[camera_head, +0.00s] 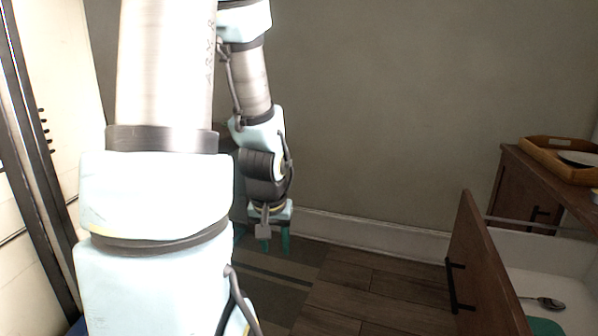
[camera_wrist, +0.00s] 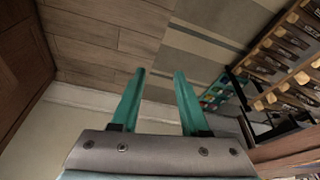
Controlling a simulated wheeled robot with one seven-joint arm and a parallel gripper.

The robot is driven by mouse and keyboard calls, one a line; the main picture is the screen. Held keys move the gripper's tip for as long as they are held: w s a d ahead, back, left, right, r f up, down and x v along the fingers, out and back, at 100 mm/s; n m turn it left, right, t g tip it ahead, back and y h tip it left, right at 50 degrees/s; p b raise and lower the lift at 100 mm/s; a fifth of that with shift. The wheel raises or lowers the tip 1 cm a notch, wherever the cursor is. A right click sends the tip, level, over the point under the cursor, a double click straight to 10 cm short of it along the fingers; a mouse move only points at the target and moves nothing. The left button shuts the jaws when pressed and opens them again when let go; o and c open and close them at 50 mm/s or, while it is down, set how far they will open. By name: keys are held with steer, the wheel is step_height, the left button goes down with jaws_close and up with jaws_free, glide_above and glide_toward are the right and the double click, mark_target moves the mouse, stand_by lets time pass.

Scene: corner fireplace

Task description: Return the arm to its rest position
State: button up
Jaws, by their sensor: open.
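My arm hangs in front of the grey wall in the head view, with a large near part of it filling the left of the picture. My gripper (camera_head: 266,246) points down beyond it, above the floor and clear of the wall's base. In the wrist view its two green fingers (camera_wrist: 157,75) stand apart with nothing between them. The fingers touch nothing that I can see.
A brown cabinet (camera_head: 510,185) stands at the right with an open drawer (camera_head: 480,270) holding a spoon (camera_head: 548,302). A wooden tray (camera_head: 555,165) sits on top. A rack (camera_wrist: 275,70) shows at the right of the wrist view. Wooden floor (camera_head: 365,290) lies clear between.

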steer(key=s+a+r+g+p, duration=0.1)
steer(key=s+a+r+g, duration=0.1)
steer(key=s+r, duration=0.35)
step_height(320, 180, up, 16)
steer(key=p, duration=1.7)
steer(key=shift+d, duration=0.25)
steer(key=shift+w, duration=0.1)
